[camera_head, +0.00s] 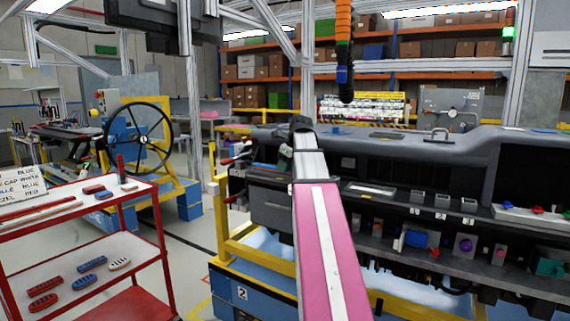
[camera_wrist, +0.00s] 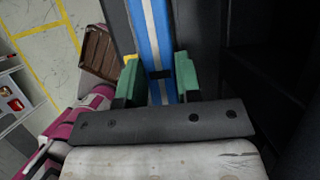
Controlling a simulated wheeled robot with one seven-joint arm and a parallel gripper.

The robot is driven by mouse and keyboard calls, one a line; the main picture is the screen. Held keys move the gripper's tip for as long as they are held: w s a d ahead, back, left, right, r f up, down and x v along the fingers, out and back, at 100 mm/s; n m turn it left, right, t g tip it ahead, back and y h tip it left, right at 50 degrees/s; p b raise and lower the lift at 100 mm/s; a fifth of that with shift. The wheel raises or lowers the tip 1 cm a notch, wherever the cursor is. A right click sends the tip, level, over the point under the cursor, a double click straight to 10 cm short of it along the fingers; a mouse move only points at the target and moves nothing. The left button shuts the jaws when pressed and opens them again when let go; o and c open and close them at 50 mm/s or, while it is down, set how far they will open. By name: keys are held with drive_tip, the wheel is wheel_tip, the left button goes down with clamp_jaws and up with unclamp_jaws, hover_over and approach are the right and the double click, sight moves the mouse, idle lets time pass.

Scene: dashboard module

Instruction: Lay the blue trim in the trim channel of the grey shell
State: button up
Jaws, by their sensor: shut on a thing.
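The blue trim (camera_wrist: 150,35), a long blue strip with a pale stripe down it, shows in the wrist view. My gripper (camera_wrist: 158,80) is shut on it, with a green finger on each side. The trim runs out of the top of that view, with dark grey surface on both sides; I cannot tell whether it touches that surface. The grey shell (camera_head: 470,150) is the long dashboard at the right of the head view. In that view my arm reaches to the shell's left part and largely hides the gripper and trim. I cannot make out the trim channel.
A red cart (camera_head: 150,185) at the left holds several red, blue and white parts and a sign (camera_head: 20,184). A yellow and blue stand (camera_head: 240,285) is under the shell. Knobs and small blocks (camera_head: 466,246) sit along the shell's lower shelf. Floor is clear between cart and stand.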

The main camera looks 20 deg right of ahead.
drive_tip(key=shift+f, duration=0.1)
drive_tip(key=o, duration=1)
